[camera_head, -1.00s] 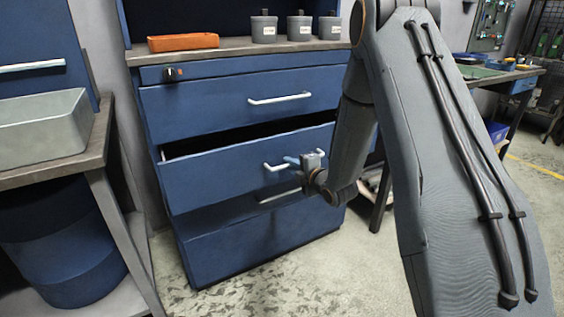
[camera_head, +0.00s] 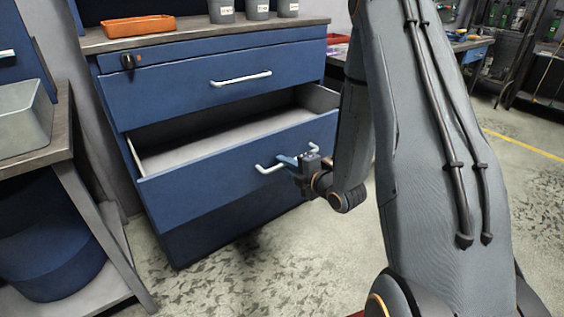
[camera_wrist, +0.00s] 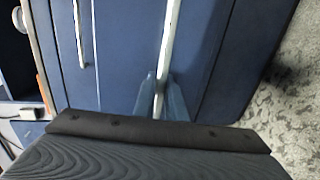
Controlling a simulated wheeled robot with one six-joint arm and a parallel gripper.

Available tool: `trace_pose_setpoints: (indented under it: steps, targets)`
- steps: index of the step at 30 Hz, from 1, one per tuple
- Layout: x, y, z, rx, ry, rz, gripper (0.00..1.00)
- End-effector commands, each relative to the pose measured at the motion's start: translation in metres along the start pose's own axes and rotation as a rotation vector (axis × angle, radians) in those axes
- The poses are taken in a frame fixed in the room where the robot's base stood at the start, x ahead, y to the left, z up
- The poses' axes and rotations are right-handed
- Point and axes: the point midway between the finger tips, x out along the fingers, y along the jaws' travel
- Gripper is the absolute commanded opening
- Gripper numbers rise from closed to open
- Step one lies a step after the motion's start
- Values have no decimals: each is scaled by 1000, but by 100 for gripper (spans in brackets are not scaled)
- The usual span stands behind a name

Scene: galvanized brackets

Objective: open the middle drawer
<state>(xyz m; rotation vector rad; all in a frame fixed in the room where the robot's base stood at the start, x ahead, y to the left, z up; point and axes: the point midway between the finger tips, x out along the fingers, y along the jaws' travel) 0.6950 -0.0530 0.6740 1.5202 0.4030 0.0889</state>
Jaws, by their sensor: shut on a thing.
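The middle drawer (camera_head: 240,171) of the blue cabinet stands well open, and its grey, empty-looking interior shows. Its white bar handle (camera_head: 266,169) runs across the upper front. My gripper (camera_head: 291,161) is shut on this handle, right of its middle. In the wrist view the handle (camera_wrist: 170,45) passes between the two bluish fingertips (camera_wrist: 161,97). My gripper body hides part of the handle's right side in the head view.
The top drawer (camera_head: 215,85) above is shut, and the bottom drawer (camera_head: 225,228) lies below. A workbench with a metal bin (camera_head: 24,120) stands at left. An orange tray (camera_head: 138,26) and several grey canisters sit on the cabinet top. Speckled floor in front is clear.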

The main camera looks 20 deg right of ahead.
Motion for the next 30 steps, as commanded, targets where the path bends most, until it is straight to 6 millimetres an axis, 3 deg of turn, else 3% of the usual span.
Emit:
trace_pose_setpoints:
  steps: [9,10,11,20,23,30]
  targets:
    - [0,0,1,-1,-3,1,0]
    - [0,0,1,0,-3,1,14]
    - [0,0,1,0,-3,1,18]
    - [-1,0,0,0,-1,0,18]
    - [-8,0,1,0,-3,0,18]
    - [-47,0,2,1,-6,0,18]
